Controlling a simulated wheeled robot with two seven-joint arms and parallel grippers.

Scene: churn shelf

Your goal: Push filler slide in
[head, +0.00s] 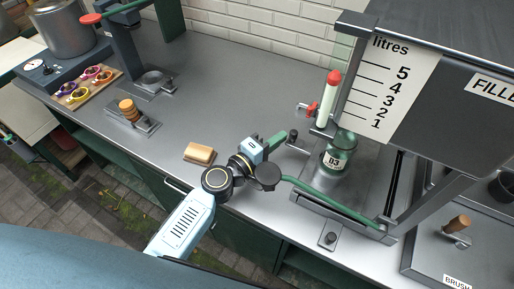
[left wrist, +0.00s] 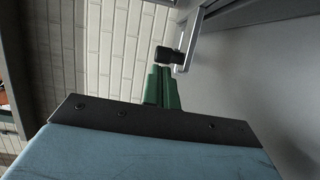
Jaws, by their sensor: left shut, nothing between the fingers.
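The filler (head: 440,60) stands at the right, with a litre scale panel (head: 385,85) on its side. A jar marked 03 (head: 338,160) stands on its base under the panel. A dark knob on a short metal arm (head: 292,134) sticks out left of the jar; the knob also shows in the left wrist view (left wrist: 167,58). I cannot tell for certain which part is the slide. My left gripper (head: 281,137) has green fingers, shut and empty, close to the knob; in the left wrist view the fingers (left wrist: 161,80) end just below it. Contact is unclear. My right gripper is out of view.
A green bar (head: 335,205) runs along the filler's front. A red-capped tube (head: 330,100) stands behind the jar. A tan block (head: 199,153) lies left of my wrist. A brush plate (head: 455,250) is at the right. The counter's middle back is clear.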

